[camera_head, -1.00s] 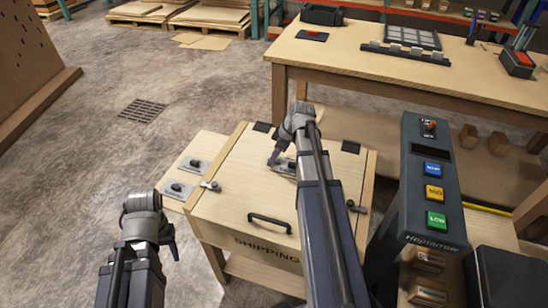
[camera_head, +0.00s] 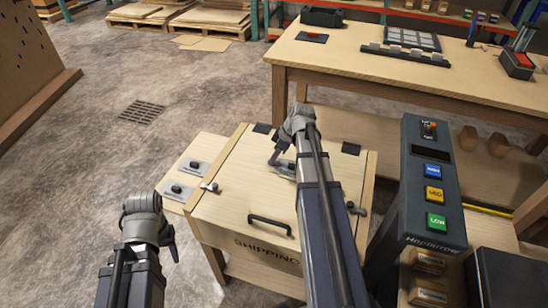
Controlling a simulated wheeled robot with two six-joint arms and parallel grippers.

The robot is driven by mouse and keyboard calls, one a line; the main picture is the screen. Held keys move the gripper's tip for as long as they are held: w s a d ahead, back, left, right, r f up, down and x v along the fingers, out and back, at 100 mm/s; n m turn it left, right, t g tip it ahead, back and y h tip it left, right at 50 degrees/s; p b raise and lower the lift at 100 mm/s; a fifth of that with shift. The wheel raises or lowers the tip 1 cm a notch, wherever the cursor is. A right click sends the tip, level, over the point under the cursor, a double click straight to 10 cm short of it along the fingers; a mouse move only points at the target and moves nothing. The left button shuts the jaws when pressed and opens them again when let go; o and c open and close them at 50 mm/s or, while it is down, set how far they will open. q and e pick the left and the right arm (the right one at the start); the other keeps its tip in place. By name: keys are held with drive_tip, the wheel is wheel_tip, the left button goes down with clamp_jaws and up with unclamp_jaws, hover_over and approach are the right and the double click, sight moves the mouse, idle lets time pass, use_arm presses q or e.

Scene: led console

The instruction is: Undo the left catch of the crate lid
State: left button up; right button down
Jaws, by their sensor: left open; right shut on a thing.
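The wooden shipping crate's lid (camera_head: 239,193) is down, with a dark bar handle (camera_head: 270,224) near its front. The left catch (camera_head: 210,187) is a small grey metal piece at the lid's left edge. The right catch (camera_head: 357,209) sits at the right edge, partly beside my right arm. My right gripper (camera_head: 275,160) is over the lid, shut on a small part at a grey metal plate (camera_head: 286,170); the jaws and arm hide most of that part. My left gripper (camera_head: 173,248) is open and empty, left of the crate's front and apart from the left catch.
A side board (camera_head: 193,168) with two knobbed metal plates adjoins the crate's left. A dark console (camera_head: 432,190) with a lever and blue, yellow and green buttons stands at right. A wooden workbench (camera_head: 400,85) is behind.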

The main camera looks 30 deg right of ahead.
drive_tip(key=m, duration=0.2)
drive_tip(key=m+h, duration=0.1)
drive_tip(key=m, duration=0.1)
drive_tip(key=shift+s+a+t, duration=0.2)
drive_tip(key=shift+t, duration=0.2)
drive_tip(key=m+h, duration=0.1)
drive_tip(key=m, duration=0.1)
drive_tip(key=m+h, duration=0.1)
drive_tip(key=m, duration=0.1)
drive_tip(key=shift+a+m, duration=0.2)
drive_tip(key=shift+m, duration=0.2)
drive_tip(key=m+h, duration=0.1)
drive_tip(key=m, duration=0.1)
drive_tip(key=m+h, duration=0.1)
drive_tip(key=m, duration=0.1)
drive_tip(key=shift+w+a, duration=0.15)
drive_tip(key=shift+a, duration=0.05)
drive_tip(key=m+g+h, duration=0.1)
drive_tip(key=m, duration=0.3)
drive_tip(key=shift+w+a, duration=0.1)
drive_tip(key=shift+m+g, duration=0.3)
drive_tip(key=shift+m, duration=0.2)
drive_tip(key=c, duration=0.9)
unclamp_jaws()
drive_tip(key=shift+o, duration=0.2)
